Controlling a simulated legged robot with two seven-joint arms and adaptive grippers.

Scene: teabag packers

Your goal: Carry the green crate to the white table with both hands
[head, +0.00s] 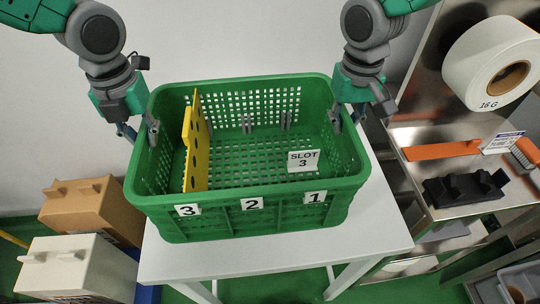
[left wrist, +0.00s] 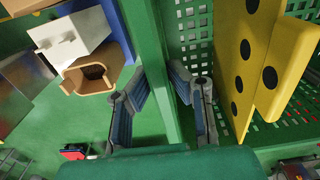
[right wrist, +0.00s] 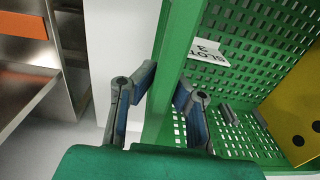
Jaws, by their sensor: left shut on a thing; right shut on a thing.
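The green crate (head: 250,200) is in the middle of the head view, above or on the white table (head: 270,258); I cannot tell whether it touches the top. My left gripper (head: 146,130) is shut on the crate's left side wall, with a finger on each side of the wall in the left wrist view (left wrist: 172,90). My right gripper (head: 345,115) is shut on the right side wall, as the right wrist view (right wrist: 165,92) shows. A yellow divider with dark holes (head: 195,145) stands inside the crate at the left. Labels 3, 2 and 1 mark the front.
A metal shelf (head: 470,130) stands at the right with a white roll (head: 492,65), an orange piece (head: 440,150) and a black part (head: 465,187). Brown (head: 92,208) and white (head: 75,266) boxes stand at the lower left. A wall is behind the crate.

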